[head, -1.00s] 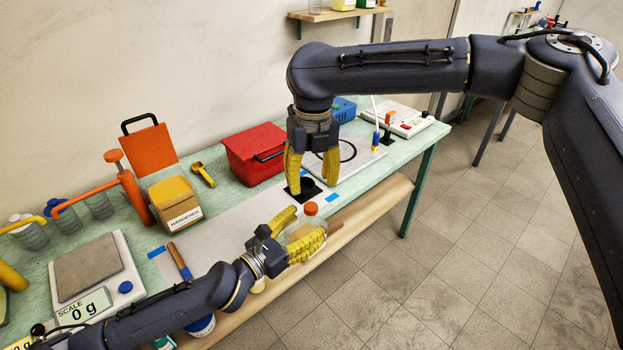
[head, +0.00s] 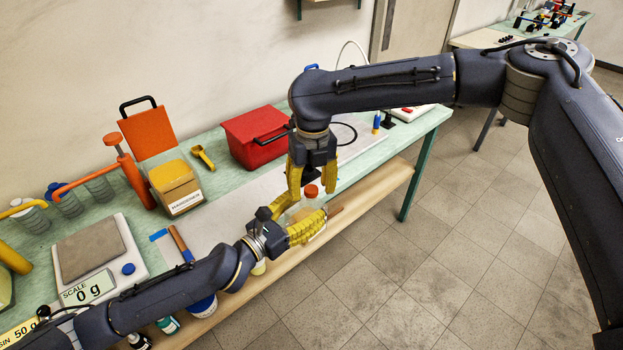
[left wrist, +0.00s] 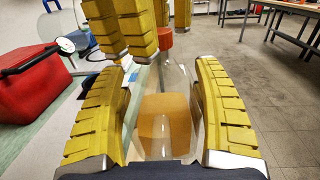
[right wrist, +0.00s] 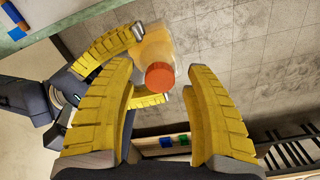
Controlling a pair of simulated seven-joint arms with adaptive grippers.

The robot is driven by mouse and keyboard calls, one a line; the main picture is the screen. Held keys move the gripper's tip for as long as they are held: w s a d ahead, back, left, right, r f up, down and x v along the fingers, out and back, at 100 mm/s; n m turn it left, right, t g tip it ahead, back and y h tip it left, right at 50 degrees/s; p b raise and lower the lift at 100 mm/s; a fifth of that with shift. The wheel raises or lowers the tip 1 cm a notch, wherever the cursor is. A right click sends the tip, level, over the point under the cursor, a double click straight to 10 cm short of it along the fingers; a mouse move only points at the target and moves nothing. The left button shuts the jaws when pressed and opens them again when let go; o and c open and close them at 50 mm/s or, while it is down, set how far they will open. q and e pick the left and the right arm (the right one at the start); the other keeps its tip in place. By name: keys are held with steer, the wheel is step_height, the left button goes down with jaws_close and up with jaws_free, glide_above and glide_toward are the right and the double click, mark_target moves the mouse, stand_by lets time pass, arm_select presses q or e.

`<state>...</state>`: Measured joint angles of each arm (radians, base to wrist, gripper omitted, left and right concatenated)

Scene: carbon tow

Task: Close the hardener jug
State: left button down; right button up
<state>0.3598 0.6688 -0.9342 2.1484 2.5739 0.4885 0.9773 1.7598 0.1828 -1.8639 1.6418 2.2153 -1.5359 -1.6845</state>
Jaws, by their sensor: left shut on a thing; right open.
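A clear jug with amber contents (left wrist: 165,120) stands roughly upright in my left gripper (head: 295,217), which is shut around its body, off the table's front edge. An orange-red cap (right wrist: 160,75) sits at the top of the jug; I cannot tell how tightly it is seated. The cap (head: 311,191) also shows in the head view. My right gripper (right wrist: 165,88) is open, pointing down, with its fingers spread around or just above the cap. Its fingers also hang near the cap in the left wrist view.
A red bin (head: 257,146) stands at the back of the green table. A scale (head: 92,250) reading 0 g, an orange clamp (head: 135,180) and a yellow scoop (head: 203,157) lie to the left. A wooden lower shelf (head: 390,185) runs beneath. The floor at right is clear.

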steer(key=shift+o, duration=0.2)
steer(key=shift+f, duration=0.2)
jaws_close()
stand_by(0.4)
